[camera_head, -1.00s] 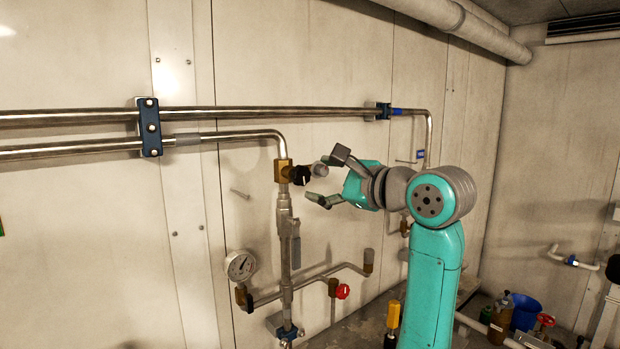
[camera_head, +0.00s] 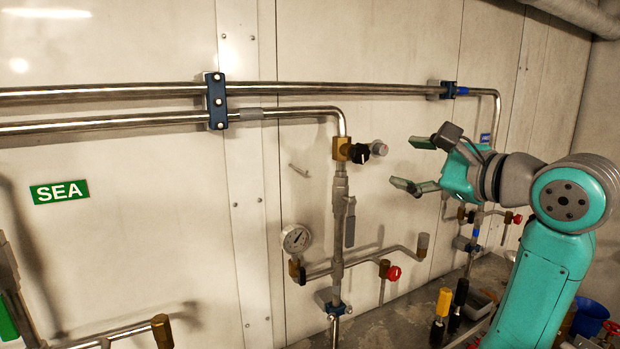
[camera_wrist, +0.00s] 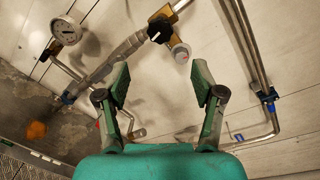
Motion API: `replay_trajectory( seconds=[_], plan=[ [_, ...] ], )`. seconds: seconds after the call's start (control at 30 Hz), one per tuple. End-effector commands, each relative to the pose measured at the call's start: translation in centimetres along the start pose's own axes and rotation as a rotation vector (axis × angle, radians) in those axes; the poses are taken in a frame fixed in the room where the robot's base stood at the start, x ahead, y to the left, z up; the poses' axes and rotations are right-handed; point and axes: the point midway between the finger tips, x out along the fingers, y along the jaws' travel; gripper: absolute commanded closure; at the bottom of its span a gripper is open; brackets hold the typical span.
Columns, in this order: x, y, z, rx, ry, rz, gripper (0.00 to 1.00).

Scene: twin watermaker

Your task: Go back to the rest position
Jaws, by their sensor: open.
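My gripper (camera_head: 412,164) is open and empty, at the right of the head view, with its fingers pointing left. A black valve knob (camera_head: 360,153) on a brass fitting (camera_head: 341,149) stands left of the fingertips, with a clear gap between. A grey cap (camera_head: 379,148) sits just right of the knob. In the wrist view, my gripper (camera_wrist: 163,85) shows two spread fingers with nothing between them. There, the black knob (camera_wrist: 160,30) and the grey cap (camera_wrist: 181,52) lie beyond the fingertips.
Steel pipes (camera_head: 300,88) run along the wall, held by blue clamps (camera_head: 216,101). A pressure gauge (camera_head: 296,238) and a red valve handle (camera_head: 394,273) sit lower. A green SEA sign (camera_head: 60,191) is at left. Yellow-handled (camera_head: 443,302) and black-handled tools stand below my arm.

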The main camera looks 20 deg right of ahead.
Motion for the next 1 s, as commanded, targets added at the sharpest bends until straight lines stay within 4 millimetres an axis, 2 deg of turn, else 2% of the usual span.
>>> replay_trajectory(
  seconds=[0.17, 0.27, 0.63, 0.83, 1.0],
  plan=[
    [0.4, 0.7, -0.5, -0.003, -0.001, 0.001, 0.32],
    [1.3, 2.2, -1.6, -0.019, -0.004, -0.003, 0.32],
    [4.8, 12.7, -7.8, -0.163, 0.018, -0.042, 0.32],
    [5.2, 19.0, -10.7, -0.269, 0.056, -0.055, 0.32],
    [4.6, 24.5, -12.9, -0.374, 0.096, -0.055, 0.32]
  ],
)
